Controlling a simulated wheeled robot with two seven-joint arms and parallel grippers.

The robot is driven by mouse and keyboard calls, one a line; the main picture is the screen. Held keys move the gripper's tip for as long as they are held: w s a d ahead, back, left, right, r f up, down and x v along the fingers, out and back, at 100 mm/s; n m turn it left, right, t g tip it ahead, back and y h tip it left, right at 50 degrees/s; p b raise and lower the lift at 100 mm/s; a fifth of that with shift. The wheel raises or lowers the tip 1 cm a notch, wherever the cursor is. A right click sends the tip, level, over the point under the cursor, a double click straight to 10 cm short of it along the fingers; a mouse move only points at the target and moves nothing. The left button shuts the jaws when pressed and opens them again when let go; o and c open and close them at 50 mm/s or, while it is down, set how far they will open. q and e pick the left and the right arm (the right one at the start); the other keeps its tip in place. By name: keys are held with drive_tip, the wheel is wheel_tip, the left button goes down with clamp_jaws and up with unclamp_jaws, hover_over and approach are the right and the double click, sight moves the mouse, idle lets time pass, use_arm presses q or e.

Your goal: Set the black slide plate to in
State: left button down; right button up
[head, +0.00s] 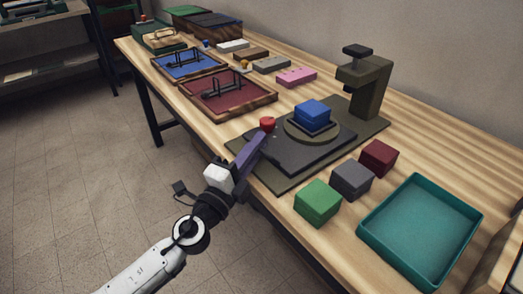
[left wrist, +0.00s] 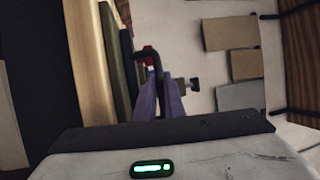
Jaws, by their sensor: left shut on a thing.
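The black slide plate (head: 280,155) lies on a wide dark base (head: 370,127), under a dark press stand (head: 364,88). A round disc (head: 298,133) sits on the plate and carries a blue block (head: 312,112). A red knob (head: 267,123) stands at the plate's front left edge. My left gripper (head: 264,138) reaches in from the left at that edge, beside the knob, shut on the plate's handle; its fingers hide most of the grip. In the left wrist view, red and dark parts show at the fingertips (left wrist: 153,75). My right gripper is out of view.
Green (head: 317,203), grey (head: 352,180) and maroon (head: 379,158) blocks stand in front of the base, with a teal tray (head: 420,275) to their right. Maroon (head: 228,112) and blue (head: 187,76) trays with upright handles lie farther left on the wooden table.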

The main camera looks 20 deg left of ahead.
use_arm(q)
drive_tip(key=shift+s+a, duration=0.1)
drive_tip(key=shift+s, duration=0.05)
drive_tip(key=c, duration=1.8)
unclamp_jaws()
drive_tip(key=shift+c, duration=0.2)
drive_tip(key=shift+s+f, duration=0.1)
drive_tip(key=shift+s, duration=0.1)
drive_tip(key=b+v, duration=0.4)
drive_tip(key=v, duration=0.6)
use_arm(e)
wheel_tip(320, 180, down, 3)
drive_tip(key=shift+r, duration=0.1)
use_arm(q)
drive_tip(key=shift+o, duration=0.4)
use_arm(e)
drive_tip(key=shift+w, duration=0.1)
